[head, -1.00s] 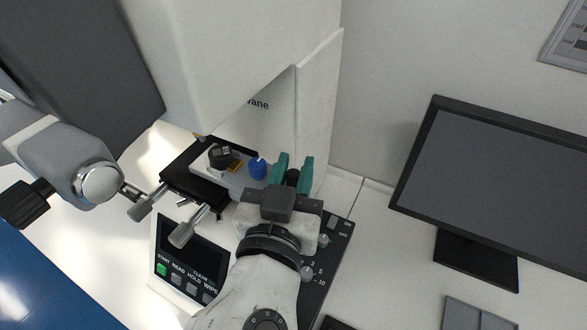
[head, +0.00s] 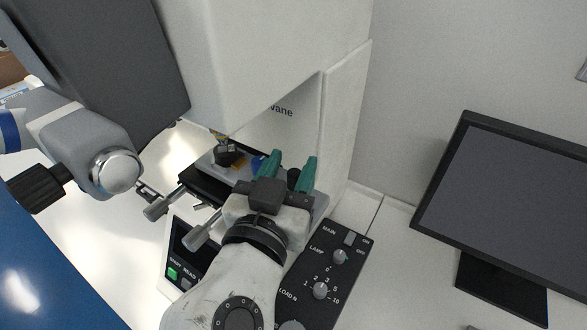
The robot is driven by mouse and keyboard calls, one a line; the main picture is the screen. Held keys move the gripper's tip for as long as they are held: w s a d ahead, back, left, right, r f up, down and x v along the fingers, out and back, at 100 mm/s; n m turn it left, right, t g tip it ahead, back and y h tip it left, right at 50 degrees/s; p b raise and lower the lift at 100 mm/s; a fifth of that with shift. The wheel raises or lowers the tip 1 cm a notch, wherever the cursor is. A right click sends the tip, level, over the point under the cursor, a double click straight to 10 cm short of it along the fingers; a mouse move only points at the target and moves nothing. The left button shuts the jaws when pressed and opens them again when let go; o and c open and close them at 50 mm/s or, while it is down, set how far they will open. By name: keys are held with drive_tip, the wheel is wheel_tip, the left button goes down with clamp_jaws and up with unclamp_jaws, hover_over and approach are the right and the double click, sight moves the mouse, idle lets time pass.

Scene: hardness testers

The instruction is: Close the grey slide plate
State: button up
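The grey slide plate (head: 321,205) lies on the black stage (head: 206,191) of the tester, under its white head. It bears a black block (head: 228,153) with a small orange piece beside it, and a blue piece (head: 258,162) partly hidden by a finger. A dark round knob (head: 293,176) shows between the teal fingers of my gripper (head: 290,170). The fingers stand apart, with a visible gap to the knob; whether one touches it is unclear. My gripper and wrist hide much of the plate's near side.
A turret with a silver cap (head: 115,171) and black knob stands at left. Two metal handles (head: 180,220) stick out from the stage. A control panel (head: 325,275) lies right of my arm, a monitor (head: 500,190) further right. The white wall panel rises close behind the fingers.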

drive_tip(key=shift+s, duration=0.1)
drive_tip(key=b+v, duration=0.2)
drive_tip(key=v, duration=0.8)
drive_tip(key=shift+s+b, duration=0.3)
drive_tip(key=shift+s, duration=0.05)
drive_tip(key=shift+a, duration=0.1)
